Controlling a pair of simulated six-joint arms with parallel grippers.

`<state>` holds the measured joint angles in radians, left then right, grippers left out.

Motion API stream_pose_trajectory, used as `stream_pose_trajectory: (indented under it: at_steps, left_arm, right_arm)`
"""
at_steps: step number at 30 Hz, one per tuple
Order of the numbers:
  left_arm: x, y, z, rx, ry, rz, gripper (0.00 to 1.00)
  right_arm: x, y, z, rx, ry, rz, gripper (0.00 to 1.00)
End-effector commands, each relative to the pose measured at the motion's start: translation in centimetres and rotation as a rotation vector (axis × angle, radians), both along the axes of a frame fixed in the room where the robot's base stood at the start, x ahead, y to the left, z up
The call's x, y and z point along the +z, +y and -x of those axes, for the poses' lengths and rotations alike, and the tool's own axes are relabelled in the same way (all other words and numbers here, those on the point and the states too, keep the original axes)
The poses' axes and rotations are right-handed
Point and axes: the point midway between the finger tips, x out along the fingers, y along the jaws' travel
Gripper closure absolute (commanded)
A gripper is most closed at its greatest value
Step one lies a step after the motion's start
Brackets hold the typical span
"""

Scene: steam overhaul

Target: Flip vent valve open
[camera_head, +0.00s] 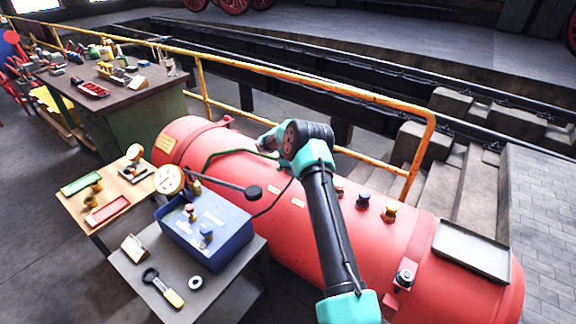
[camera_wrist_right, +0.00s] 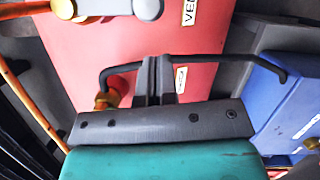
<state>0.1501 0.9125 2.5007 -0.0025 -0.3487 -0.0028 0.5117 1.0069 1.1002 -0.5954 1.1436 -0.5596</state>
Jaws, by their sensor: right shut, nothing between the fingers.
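The red boiler (camera_head: 330,225) lies across the middle of the head view. A white label starting "VE" (camera_wrist_right: 190,12) shows on it in the right wrist view, cut by the top edge. Just beyond my right fingers (camera_wrist_right: 158,72), a brass fitting with an orange-red part (camera_wrist_right: 110,93) has a bent black rod or hose (camera_wrist_right: 215,59) running right from it, passing behind the fingers. I cannot tell if they touch. The fingers are shut and empty. In the head view my right arm hides its fingertips. Which part is the vent valve handle is unclear. My left gripper is out of view.
A blue box (camera_head: 208,232) stands on a grey table in front of the boiler. A gauge (camera_head: 168,180) is beside it. Coloured knobs (camera_head: 390,212) and a grey tray (camera_head: 472,252) are on the boiler top. A yellow rail (camera_head: 310,88) runs behind.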

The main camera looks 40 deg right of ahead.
Motion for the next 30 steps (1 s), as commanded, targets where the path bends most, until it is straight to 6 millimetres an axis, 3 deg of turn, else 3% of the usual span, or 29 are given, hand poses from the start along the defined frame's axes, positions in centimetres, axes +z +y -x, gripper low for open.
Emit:
stream_pose_trajectory:
  at_steps: [9,30]
  left_arm:
    - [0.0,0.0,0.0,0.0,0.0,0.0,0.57]
    - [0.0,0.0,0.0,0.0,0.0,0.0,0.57]
  right_arm:
    - [-0.4,-0.9,2.3,0.0,-0.001,0.0,1.0]
    - [-0.4,-0.3,2.1,0.058,-0.001,0.0,1.0]
